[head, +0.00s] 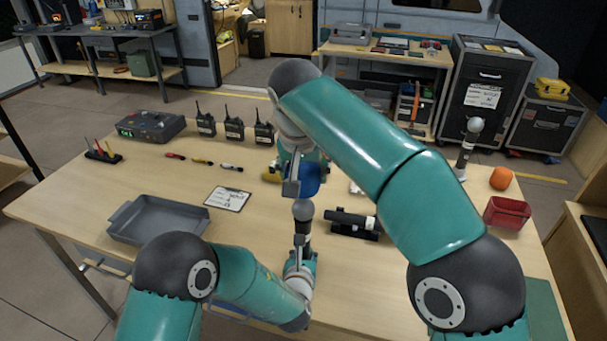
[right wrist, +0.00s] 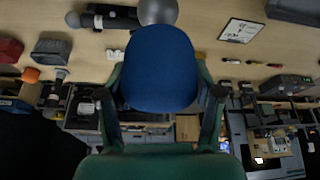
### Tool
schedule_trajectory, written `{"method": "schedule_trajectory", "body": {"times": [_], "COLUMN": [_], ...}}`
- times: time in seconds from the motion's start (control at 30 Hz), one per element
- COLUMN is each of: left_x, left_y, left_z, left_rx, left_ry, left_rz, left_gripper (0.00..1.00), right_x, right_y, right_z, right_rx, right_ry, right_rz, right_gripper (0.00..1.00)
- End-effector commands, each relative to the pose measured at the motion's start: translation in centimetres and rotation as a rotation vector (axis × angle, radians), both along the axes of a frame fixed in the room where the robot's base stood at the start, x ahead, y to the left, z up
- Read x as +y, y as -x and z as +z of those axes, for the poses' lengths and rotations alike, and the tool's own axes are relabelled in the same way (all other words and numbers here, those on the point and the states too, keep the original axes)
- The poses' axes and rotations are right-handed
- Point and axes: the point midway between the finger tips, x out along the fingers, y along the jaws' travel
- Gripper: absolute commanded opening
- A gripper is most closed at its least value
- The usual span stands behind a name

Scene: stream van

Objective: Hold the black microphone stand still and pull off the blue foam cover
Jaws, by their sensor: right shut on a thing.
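The blue foam cover (head: 309,181) is between the fingers of my right gripper (head: 298,178), which is shut on it. It fills the middle of the right wrist view (right wrist: 158,70), with a finger at each side. Just below the cover in the head view is the round grey head (head: 303,209) of the black microphone stand (head: 303,228), which is upright. The grey head is bare and also shows past the cover in the right wrist view (right wrist: 158,11). My left gripper (head: 300,258) is at the lower part of the stand; its fingertips are too hidden to tell their state.
A black microphone (head: 352,220) lies in a holder just right of the stand. A grey tray (head: 160,218) and a clipboard (head: 228,198) are to the left. A red bin (head: 507,212), an orange ball (head: 501,178) and another upright microphone (head: 468,143) are to the right.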

Motion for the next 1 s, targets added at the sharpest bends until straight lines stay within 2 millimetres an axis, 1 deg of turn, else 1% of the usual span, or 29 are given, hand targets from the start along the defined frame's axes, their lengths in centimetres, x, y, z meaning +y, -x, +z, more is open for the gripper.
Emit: {"method": "schedule_trajectory", "body": {"times": [0.07, 0.1, 0.27, 0.3, 0.33, 0.77, 0.87, 1.0], "left_x": [0.0, 0.0, 0.0, 0.0, 0.0, 0.0, 0.0, 0.2], "left_y": [0.1, 0.1, 0.0, 0.0, 0.0, 0.1, 0.5, 2.1], "left_z": [-0.1, -0.1, -0.1, -0.1, -0.1, 0.0, 0.3, 0.9], "left_rx": [0.003, 0.003, 0.002, 0.002, 0.002, 0.0, -0.001, 0.001], "left_ry": [-0.001, -0.001, 0.0, 0.0, 0.0, 0.0, 0.0, -0.001], "left_rz": [-0.001, -0.001, -0.001, -0.001, 0.0, 0.0, 0.0, -0.003], "left_gripper": [0.0, 0.26, 0.52, 0.59, 0.61, 0.61, 0.61, 0.61], "right_x": [0.0, 0.0, 0.0, 0.0, 0.0, 0.0, 0.0, 0.0], "right_y": [0.0, 0.0, 0.0, 0.0, 0.0, 0.0, 0.0, 0.0], "right_z": [0.0, 0.0, 0.0, 0.0, 0.0, 0.0, 0.0, 0.0], "right_rx": [0.0, 0.0, 0.0, 0.0, 0.0, 0.0, 0.0, 0.0], "right_ry": [0.0, 0.0, 0.001, 0.001, 0.001, 0.001, 0.001, 0.001], "right_rz": [0.0, 0.0, 0.0, 0.0, 0.0, 0.0, 0.0, 0.0], "right_gripper": [0.24, 0.24, 0.24, 0.24, 0.24, 0.24, 0.24, 0.24]}}
